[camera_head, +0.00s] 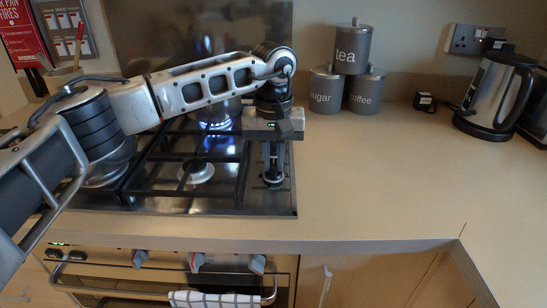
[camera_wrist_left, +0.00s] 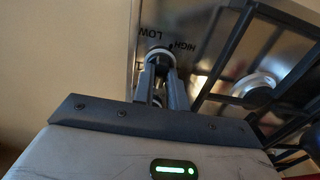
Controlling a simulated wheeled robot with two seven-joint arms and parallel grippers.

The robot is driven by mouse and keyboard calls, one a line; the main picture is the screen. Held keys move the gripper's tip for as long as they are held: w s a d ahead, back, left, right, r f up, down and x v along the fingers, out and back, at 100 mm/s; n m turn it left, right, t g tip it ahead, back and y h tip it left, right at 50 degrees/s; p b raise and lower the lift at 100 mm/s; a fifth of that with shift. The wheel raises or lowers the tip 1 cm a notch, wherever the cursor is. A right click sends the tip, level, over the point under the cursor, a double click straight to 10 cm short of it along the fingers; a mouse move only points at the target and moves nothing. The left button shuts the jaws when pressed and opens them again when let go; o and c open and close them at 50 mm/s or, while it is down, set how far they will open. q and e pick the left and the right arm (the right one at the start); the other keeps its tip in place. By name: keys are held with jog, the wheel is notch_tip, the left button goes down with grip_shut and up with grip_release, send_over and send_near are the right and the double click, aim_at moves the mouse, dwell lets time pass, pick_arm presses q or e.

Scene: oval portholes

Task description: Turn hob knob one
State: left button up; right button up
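Hob knob one (camera_wrist_left: 159,54) is a small round knob with a pale ring, on the steel hob surface near its edge. Printed LOW and HIGH marks show beside it in the left wrist view. My left gripper (camera_head: 273,178) points down at the right side of the gas hob (camera_head: 225,200). In the left wrist view its two fingers (camera_wrist_left: 158,70) are close together, one on each side of the knob, and appear shut on it. The fingers hide much of the knob. My right gripper is not in view.
A blue flame burns on a back burner (camera_head: 216,125) beneath a pot, partly behind my left arm. Black pan supports (camera_head: 240,170) lie left of the gripper. Tea (camera_head: 352,48), sugar and coffee canisters and a kettle (camera_head: 495,95) stand behind right.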

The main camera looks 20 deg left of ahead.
aim_at(273, 165)
pick_arm(q)
jog(key=o, duration=0.3)
jog(key=shift+o, duration=0.2)
notch_tip(273, 165, up, 16)
dwell(0.3)
jog(key=shift+s+f, duration=0.1)
jog(key=shift+s, duration=0.05)
